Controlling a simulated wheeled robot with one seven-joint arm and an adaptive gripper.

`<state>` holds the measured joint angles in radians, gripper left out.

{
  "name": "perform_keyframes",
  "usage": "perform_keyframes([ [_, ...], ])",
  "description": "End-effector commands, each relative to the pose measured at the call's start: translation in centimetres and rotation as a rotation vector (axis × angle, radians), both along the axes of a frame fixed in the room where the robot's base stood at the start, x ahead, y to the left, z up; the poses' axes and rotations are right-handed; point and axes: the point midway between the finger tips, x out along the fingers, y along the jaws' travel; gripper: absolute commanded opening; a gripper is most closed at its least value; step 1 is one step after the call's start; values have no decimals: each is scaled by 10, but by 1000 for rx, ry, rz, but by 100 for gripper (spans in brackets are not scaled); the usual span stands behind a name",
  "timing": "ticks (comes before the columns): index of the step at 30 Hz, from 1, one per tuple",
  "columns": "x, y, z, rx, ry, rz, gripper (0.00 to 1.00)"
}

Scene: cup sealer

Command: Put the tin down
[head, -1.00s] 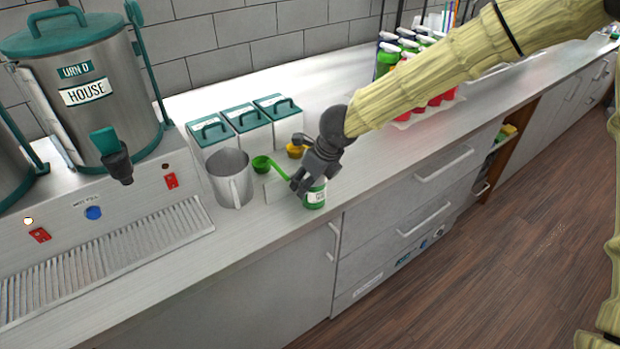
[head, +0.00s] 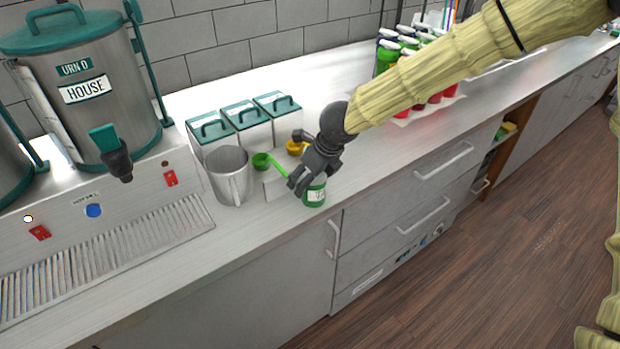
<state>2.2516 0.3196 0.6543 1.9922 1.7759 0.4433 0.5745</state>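The tin (head: 316,194) is small and green with a white label. It is upright near the front edge of the counter, by the corner above the drawers. My dark gripper (head: 303,179) is right at the tin, and its fingers cover the tin's top and left side. I cannot tell whether the fingers are closed on the tin or only beside it. Whether the tin's base touches the counter is also hard to tell.
A metal jug (head: 230,178) stands left of the gripper. A green scoop (head: 262,161), a yellow scoop (head: 296,147) and lidded canisters (head: 246,128) are close behind. Bottles (head: 400,60) stand at the back right. Counter right of the tin is clear.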

Motion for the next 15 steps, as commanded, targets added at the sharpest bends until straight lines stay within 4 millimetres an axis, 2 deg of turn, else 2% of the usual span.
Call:
perform_keyframes([
  [15,-21,-23,77,3,-2,-1,81],
])
